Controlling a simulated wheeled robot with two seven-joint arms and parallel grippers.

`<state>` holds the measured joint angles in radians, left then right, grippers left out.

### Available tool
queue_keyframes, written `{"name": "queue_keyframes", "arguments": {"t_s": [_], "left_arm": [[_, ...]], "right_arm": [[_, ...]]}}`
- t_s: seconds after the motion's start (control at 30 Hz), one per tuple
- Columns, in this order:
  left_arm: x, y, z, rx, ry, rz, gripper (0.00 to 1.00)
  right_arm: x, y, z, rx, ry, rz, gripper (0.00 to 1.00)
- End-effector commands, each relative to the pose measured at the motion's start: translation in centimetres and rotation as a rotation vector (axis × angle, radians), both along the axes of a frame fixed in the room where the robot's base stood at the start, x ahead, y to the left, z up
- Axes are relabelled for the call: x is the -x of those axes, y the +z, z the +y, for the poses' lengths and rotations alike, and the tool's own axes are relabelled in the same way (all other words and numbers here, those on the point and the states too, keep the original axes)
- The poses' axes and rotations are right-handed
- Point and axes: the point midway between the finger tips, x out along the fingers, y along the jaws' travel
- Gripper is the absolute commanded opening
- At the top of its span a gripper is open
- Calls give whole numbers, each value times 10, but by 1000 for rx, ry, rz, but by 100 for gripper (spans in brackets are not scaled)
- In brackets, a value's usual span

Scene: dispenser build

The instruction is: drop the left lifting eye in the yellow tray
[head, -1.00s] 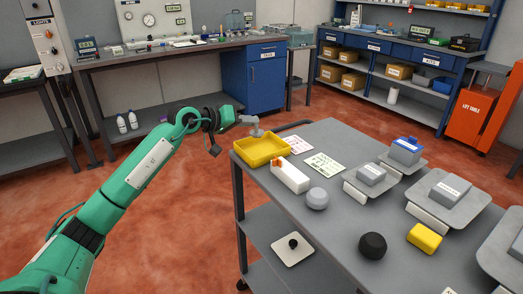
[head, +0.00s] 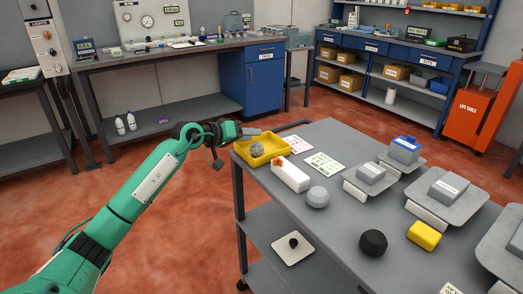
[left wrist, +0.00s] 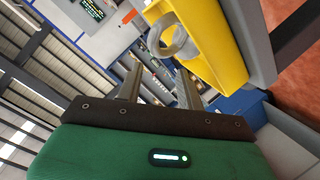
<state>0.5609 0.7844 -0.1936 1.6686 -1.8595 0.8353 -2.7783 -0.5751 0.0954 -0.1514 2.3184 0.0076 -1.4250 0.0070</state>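The yellow tray (head: 276,155) sits at the far left corner of the grey cart top. A grey lifting eye (head: 257,149) shows within the tray's walls. In the left wrist view the eye's ring (left wrist: 168,36) shows beyond the fingertips, against the yellow tray (left wrist: 222,48). My left gripper (head: 256,131) is at the tray's far left edge, close to the eye. Its two fingers (left wrist: 158,82) stand apart with nothing between them, so it is open and clear of the eye. My right gripper is not in view.
A white block with an orange part (head: 290,174) stands just in front of the tray. A grey ball-like knob (head: 317,197), a black knob (head: 373,243) and a yellow block (head: 424,236) lie farther along the cart. Paper cards (head: 324,164) lie behind the white block.

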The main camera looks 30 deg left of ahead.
Motion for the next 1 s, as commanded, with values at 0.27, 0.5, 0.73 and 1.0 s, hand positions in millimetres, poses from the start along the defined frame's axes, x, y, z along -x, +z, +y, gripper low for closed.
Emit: {"name": "queue_keyframes", "arguments": {"t_s": [0.27, 0.5, 0.73, 1.0], "left_arm": [[3, 0, 2, -2, 1, 0, 38], [28, 8, 17, -5, 1, 1, 38], [63, 19, 38, -5, 2, 2, 38], [97, 31, 57, -2, 1, 3, 38]], "right_arm": [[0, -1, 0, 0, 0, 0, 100], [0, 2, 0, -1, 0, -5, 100], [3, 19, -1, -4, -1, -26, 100], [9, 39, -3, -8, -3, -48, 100]]}}
